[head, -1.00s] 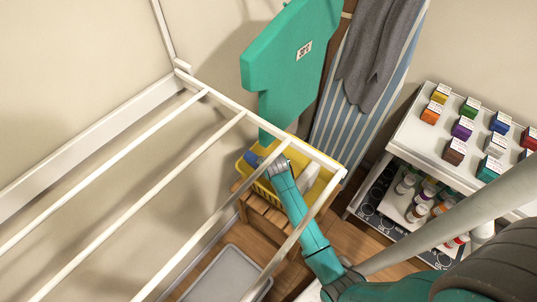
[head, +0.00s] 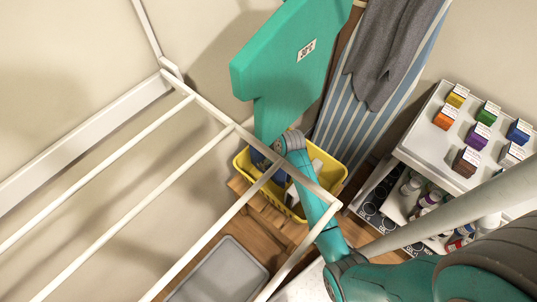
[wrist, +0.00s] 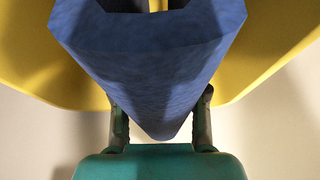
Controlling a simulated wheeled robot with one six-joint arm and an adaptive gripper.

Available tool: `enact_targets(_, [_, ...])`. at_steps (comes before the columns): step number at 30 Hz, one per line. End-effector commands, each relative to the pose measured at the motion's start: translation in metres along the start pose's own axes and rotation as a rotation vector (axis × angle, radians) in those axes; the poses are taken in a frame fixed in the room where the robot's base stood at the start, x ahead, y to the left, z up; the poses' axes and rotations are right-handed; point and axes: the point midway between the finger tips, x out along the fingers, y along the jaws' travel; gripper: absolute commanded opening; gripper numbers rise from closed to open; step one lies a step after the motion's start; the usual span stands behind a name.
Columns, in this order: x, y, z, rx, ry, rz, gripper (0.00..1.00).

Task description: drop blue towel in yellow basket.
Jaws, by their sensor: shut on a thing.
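The blue towel (wrist: 150,60) fills the middle of the wrist view, hanging between the two fingers of my gripper (wrist: 160,112), which is shut on it. The yellow basket (wrist: 75,75) shows behind the towel on both sides. In the head view the yellow basket (head: 327,170) stands on a wooden stool, and my wrist is over its back rim. My fingers are mostly hidden there by my wrist and a rack bar. I cannot tell whether the towel touches the basket's bottom.
A white drying rack (head: 215,112) crosses the left, its bars passing in front of the basket. A green shirt (head: 285,70) hangs behind. A striped ironing board (head: 350,125) leans at the wall. A white cart (head: 425,135) with small boxes stands right; a grey tray (head: 220,275) lies below.

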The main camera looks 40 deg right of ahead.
Motion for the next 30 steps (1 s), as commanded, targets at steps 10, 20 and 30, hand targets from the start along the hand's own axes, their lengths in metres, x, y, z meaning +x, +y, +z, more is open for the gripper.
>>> enact_targets(10, [0.004,0.0,0.006,0.0,0.001,0.002,0.0])
enact_targets(20, [0.004,-0.001,0.006,0.0,0.001,0.002,0.68])
enact_targets(30, [-0.005,0.001,-0.008,-0.002,0.002,0.002,0.68])
